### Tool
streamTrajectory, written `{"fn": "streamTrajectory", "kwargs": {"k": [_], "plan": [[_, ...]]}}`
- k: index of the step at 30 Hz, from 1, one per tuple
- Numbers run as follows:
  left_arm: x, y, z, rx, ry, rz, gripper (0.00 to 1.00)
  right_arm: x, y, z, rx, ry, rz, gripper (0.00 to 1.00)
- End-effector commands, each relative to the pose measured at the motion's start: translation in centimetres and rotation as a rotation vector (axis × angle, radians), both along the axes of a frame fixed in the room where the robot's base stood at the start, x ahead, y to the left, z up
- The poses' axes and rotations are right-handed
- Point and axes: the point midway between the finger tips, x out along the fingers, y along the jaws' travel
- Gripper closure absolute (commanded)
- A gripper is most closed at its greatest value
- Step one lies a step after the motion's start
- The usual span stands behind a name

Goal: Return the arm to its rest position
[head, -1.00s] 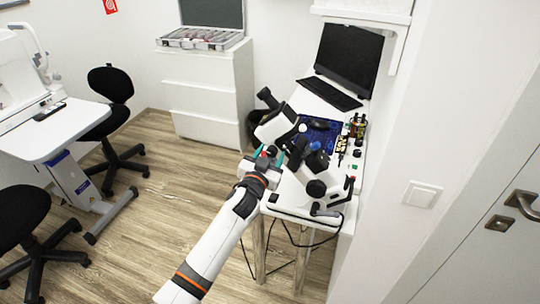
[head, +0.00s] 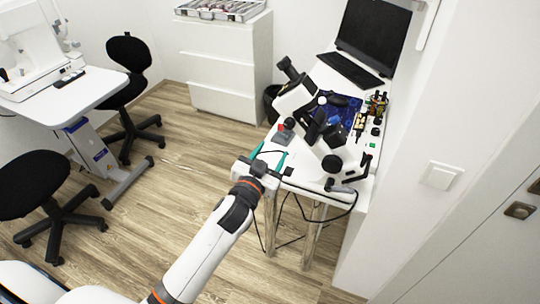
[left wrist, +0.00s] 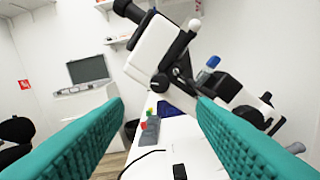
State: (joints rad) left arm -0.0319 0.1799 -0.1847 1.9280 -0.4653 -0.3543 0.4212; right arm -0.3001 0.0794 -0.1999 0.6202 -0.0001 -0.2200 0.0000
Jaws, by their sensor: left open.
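My left gripper (head: 270,157) is open and empty, at the near left edge of the white desk. Its teal fingers also show in the left wrist view (left wrist: 160,112), with nothing between them. The small grey block with red and green parts (head: 284,133) stands on the desk just beyond the fingertips, apart from them. It also shows in the left wrist view (left wrist: 149,128). My right gripper is not in view.
A white and black optical instrument (head: 325,128) stands on the desk, right of the gripper. A monitor (head: 373,35) and keyboard (head: 350,70) are behind it. Cables hang at the desk's near edge. The wooden floor (head: 185,180) to the left is open, with black chairs (head: 45,190) beyond.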

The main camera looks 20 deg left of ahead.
Motion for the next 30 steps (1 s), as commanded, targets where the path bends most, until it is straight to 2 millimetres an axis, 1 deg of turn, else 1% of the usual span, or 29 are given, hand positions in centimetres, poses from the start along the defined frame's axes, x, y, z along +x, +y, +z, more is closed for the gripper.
{"fn": "streamTrajectory", "kwargs": {"k": [13,15,17,20,21,23,24,26,27,29,30], "plan": [[0.0,0.0,0.0,0.0,0.001,0.0,0.49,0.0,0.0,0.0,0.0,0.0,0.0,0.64],[0.0,0.0,-0.7,0.001,0.014,0.001,0.49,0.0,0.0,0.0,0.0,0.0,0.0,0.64],[0.0,0.1,-2.2,0.003,0.044,0.0,0.49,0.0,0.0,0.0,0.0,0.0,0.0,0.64],[-0.3,0.2,-7.0,0.01,0.139,0.002,0.49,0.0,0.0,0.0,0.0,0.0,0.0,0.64],[-0.6,0.3,-9.6,0.014,0.191,0.0,0.49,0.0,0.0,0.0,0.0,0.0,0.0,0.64],[-1.5,0.5,-14.1,0.019,0.279,0.0,0.49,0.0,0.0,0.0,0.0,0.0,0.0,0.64],[-2.3,0.6,-17.1,0.024,0.34,0.0,0.49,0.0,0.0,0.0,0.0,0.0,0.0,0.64],[-3.9,0.8,-21.5,0.027,0.429,0.0,0.49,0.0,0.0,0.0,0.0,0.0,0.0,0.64],[-5.1,0.9,-24.3,0.028,0.488,-0.001,0.49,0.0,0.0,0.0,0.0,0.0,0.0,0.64],[-7.3,1.0,-28.4,0.031,0.575,-0.002,0.49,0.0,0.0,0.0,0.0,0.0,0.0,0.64],[-9.0,1.1,-31.0,0.033,0.632,-0.002,0.49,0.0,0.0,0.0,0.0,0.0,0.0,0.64]]}}
